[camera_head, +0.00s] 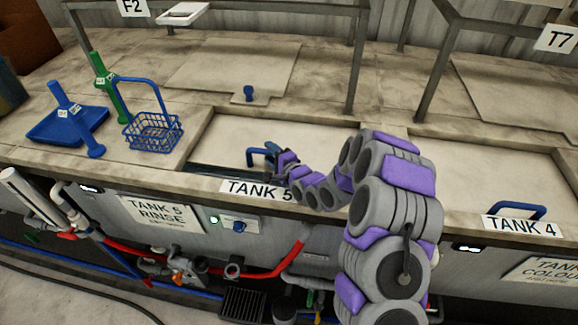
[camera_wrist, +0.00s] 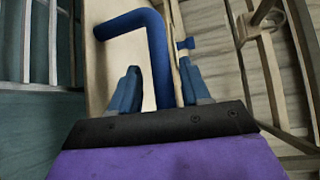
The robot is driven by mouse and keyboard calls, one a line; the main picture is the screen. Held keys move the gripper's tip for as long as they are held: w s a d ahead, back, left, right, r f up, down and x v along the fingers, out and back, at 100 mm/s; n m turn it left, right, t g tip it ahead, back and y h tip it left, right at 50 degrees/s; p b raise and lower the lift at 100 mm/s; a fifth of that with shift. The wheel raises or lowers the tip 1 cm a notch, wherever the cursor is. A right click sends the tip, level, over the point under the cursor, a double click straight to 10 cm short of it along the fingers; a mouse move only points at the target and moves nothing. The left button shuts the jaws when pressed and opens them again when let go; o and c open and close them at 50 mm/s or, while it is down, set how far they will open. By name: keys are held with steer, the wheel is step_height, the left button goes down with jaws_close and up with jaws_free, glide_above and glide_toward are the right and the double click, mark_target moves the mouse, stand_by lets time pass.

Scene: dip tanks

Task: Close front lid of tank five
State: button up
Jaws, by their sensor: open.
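The front lid (camera_head: 245,131) of tank five is a pale, stained panel behind the TANK 5 label (camera_head: 250,189). A dark gap shows along its front edge, so it is not flush there. Its blue bar handle (camera_head: 253,155) also shows in the wrist view (camera_wrist: 158,50). My gripper (camera_head: 273,152) is at the right end of the handle. In the wrist view my gripper (camera_wrist: 160,82) is open, with one blue finger on each side of a handle bar. I cannot tell whether the fingers touch it. The lid's pale edge (camera_wrist: 97,75) borders a dark teal opening with rails.
A blue wire basket (camera_head: 152,132), a blue tray (camera_head: 68,125) and blue and green handled tools lie on the ledge at left. Metal frame posts (camera_head: 357,60) rise behind the lid. Tank 4's lid (camera_head: 480,175) is at right. Pipes run below the front edge.

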steer(key=p+v, duration=0.5)
steer(key=v, duration=1)
steer(key=shift+d+r, duration=0.1)
steer(key=shift+d, duration=0.25)
steer(key=shift+s+d+p, duration=0.45)
steer(key=shift+d+p, duration=0.2)
steer(key=shift+p, duration=0.6)
steer(key=shift+s, duration=0.1)
steer(key=shift+a, duration=0.1)
steer(key=shift+s, duration=0.1)
